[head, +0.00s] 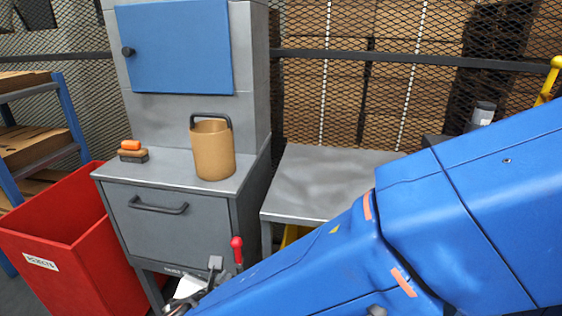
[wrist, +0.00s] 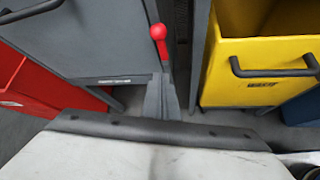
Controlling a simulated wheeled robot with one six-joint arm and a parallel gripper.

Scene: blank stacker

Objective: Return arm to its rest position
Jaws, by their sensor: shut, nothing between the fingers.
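My gripper (wrist: 163,85) is shut and empty in the wrist view, its grey fingers pressed together. In the head view my gripper (head: 215,263) is low, in front of the grey cabinet (head: 140,232), and my blue arm partly hides it. A lever with a red knob (head: 237,243) stands by the cabinet's right side. The knob (wrist: 158,31) shows just beyond the fingertips in the wrist view. I cannot tell whether the fingers touch the lever.
A red bin (head: 40,225) stands left of the cabinet. A tan bucket (head: 214,150) and an orange-topped brush (head: 132,152) sit on the cabinet top. A grey table (head: 330,170) is to the right. A yellow bin (wrist: 265,60) lies right of the fingers.

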